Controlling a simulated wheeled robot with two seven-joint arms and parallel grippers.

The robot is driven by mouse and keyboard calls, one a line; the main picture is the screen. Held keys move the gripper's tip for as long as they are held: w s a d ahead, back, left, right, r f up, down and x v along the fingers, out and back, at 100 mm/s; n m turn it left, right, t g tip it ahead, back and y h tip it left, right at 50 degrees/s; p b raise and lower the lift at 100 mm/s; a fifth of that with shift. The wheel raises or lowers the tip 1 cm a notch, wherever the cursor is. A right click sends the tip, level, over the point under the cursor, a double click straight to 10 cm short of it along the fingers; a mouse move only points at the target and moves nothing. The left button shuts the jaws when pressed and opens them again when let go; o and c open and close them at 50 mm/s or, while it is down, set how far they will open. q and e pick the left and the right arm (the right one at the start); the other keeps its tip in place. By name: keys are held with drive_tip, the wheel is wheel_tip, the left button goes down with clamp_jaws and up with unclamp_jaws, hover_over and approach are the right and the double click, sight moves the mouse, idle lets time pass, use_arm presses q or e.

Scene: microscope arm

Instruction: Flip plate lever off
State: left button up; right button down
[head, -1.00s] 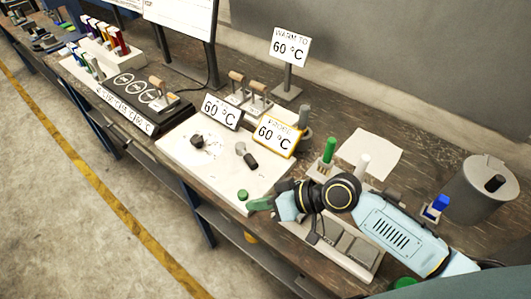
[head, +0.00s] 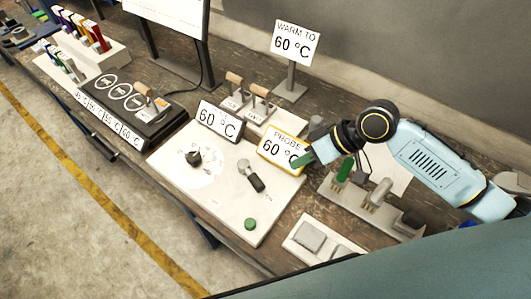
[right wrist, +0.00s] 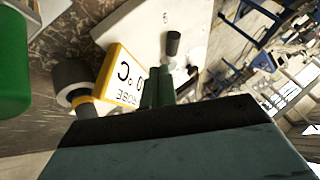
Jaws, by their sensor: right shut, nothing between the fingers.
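Several wooden-handled levers are in the head view, and I cannot tell for certain which is the plate lever. One lever (head: 144,90) stands on the black block (head: 163,117) with three round marks. Two more, the left lever (head: 233,88) and the right lever (head: 261,95), stand side by side on a pale base behind the 60 °C signs. My right gripper (head: 298,163) is shut and empty, its green fingers beside the yellow-framed PROBE sign (head: 270,150). In the right wrist view the fingertips (right wrist: 158,86) are close to that sign (right wrist: 117,82). My left gripper is not in view.
A white board (head: 215,205) carries a black knob (head: 193,158), a dark-handled part (head: 256,182) and a green button (head: 250,224). The WARM TO sign (head: 297,42) stands behind. A rack (head: 338,196) with upright cylinders is under my right arm. A green cylinder (right wrist: 12,65) is close in the wrist view.

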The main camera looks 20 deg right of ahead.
sight(271, 182)
drive_tip(key=x, duration=0.9)
drive_tip(key=shift+w, duration=0.2)
drive_tip(key=shift+w+a+f, duration=0.1)
drive_tip(key=shift+a+f, duration=0.2)
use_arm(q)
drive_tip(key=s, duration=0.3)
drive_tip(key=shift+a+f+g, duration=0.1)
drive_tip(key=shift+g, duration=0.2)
use_arm(e)
drive_tip(key=shift+f, duration=0.1)
drive_tip(key=shift+a, duration=0.15)
